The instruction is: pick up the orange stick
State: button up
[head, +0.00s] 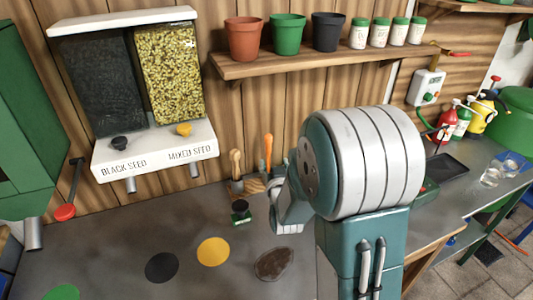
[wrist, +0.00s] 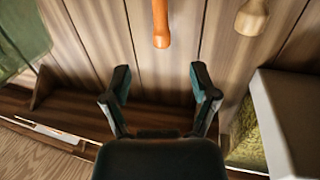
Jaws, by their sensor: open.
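The orange stick (head: 267,150) stands upright at the back of the counter against the wooden wall, its lower end in a small wooden holder. Its orange end also shows at the top middle of the wrist view (wrist: 161,22); the rest is cut off by the frame. My gripper (wrist: 160,88) is open and empty, its two fingers spread. In the wrist view the stick lies beyond the fingertips, roughly in line with the gap between them, and apart from them. In the head view my arm hides most of the gripper.
A pale wooden-handled tool (head: 236,162) stands just left of the stick; its knob shows in the wrist view (wrist: 251,17). A seed dispenser (head: 155,153) hangs to the left. A shelf (head: 300,62) with pots runs above.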

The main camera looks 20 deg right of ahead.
aim_at(269, 143)
jog(key=x, duration=0.5)
jog(key=shift+w+a, duration=0.3)
jog(key=shift+a, duration=0.05)
jog(key=x, duration=0.3)
jog(key=r+x, duration=0.1)
jog(key=x, duration=0.1)
jog(key=shift+w+d+f, duration=0.1)
jog(key=shift+w+d, duration=0.1)
jog(key=shift+d, duration=0.3)
jog(key=shift+a, duration=0.2)
jog(key=c, duration=0.4)
jog(key=shift+a, duration=0.1)
jog(key=c, duration=0.5)
jog(key=shift+c, duration=0.7)
